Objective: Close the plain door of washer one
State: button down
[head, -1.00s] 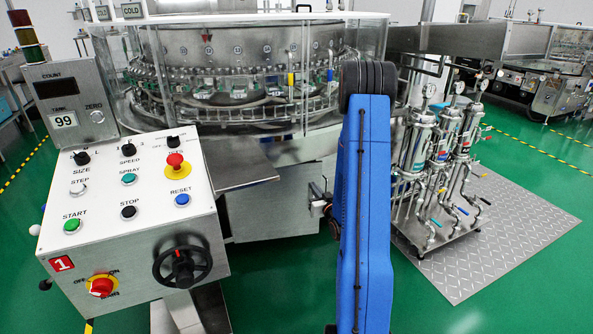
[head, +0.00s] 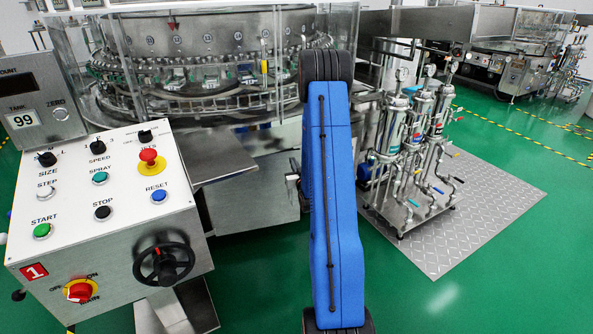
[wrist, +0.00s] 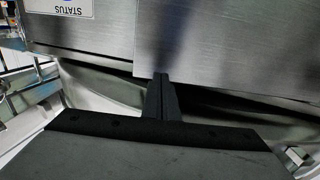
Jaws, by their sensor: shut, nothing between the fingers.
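Washer one stands in the head view with its white control panel (head: 125,165), marked with a red 1, and its steel drum (head: 200,45) behind clear guards. In the wrist view a plain brushed-steel panel (wrist: 235,45) lies just beyond my gripper (wrist: 161,77). My gripper's fingers are shut and empty at the panel's lower edge; contact is unclear. In the head view my blue arm hides the gripper.
A handwheel (head: 163,263) and a red switch (head: 79,292) project from the control panel's front. Filter housings with pipes (head: 415,130) stand on a metal floor plate (head: 480,200) right of my arm. Green floor (head: 530,270) is open at the right.

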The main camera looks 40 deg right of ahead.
aim_at(290, 155)
jog(key=shift+x, duration=1.7)
